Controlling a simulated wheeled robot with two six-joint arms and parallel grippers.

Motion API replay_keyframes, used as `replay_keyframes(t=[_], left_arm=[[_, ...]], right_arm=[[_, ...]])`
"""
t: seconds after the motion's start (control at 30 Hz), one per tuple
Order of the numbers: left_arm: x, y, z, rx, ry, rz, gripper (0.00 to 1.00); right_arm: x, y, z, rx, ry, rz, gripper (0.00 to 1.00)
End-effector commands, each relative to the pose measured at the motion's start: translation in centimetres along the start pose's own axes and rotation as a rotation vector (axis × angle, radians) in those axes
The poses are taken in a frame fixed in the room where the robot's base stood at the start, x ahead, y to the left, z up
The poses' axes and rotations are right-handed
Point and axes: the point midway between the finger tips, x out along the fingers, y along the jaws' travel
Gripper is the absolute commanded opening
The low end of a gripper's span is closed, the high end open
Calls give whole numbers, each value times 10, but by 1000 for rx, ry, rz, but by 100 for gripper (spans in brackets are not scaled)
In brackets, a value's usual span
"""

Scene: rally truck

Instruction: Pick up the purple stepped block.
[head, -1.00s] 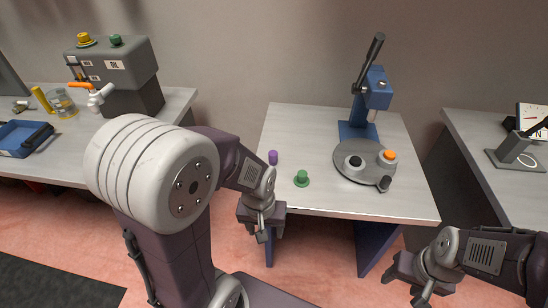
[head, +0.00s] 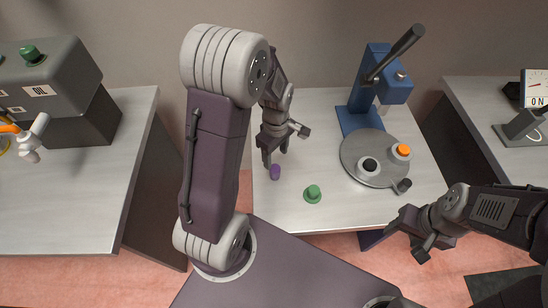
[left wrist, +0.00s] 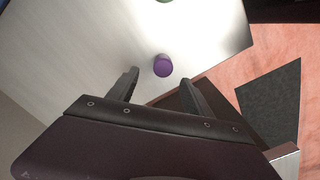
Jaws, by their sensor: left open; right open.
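The purple block (head: 274,172) stands on the left part of the middle table, near its left edge. In the left wrist view the purple block (left wrist: 163,65) shows as a round purple top just beyond the fingertips, between their lines. My left gripper (head: 272,160) is open and empty, pointing down just behind the block in the head view; its fingers also show in the left wrist view (left wrist: 157,77). I cannot tell the exact gap to the block. My right gripper (head: 409,238) is open and empty in front of the table's right part.
A green stepped block (head: 313,194) stands to the right of the purple one. A round grey turntable (head: 362,178) carries black and orange-topped pieces. A blue press (head: 374,92) stands behind it. Side tables stand left (head: 70,205) and right (head: 470,95).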

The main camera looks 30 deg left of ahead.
Motion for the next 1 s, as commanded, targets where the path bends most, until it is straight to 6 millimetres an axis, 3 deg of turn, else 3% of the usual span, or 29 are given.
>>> replay_keyframes(t=[0.13, 0.33, 0.57, 0.8, 1.0], left_arm=[[1, -2, -1, -4, -2, -5, 59], [32, -3, -1, -3, -3, -8, 59], [44, -2, -2, -3, -2, -6, 59], [85, -2, -6, -3, -2, -6, 59], [91, -1, -7, -3, -1, -2, 59]], right_arm=[[-1, 0, 0, 0, 0, 0, 55], [1, 0, 0, 0, 0, 0, 55], [2, 0, 0, 0, 0, 0, 55], [3, 0, 0, 0, 0, 0, 55], [3, 0, 0, 0, 0, 0, 55]])
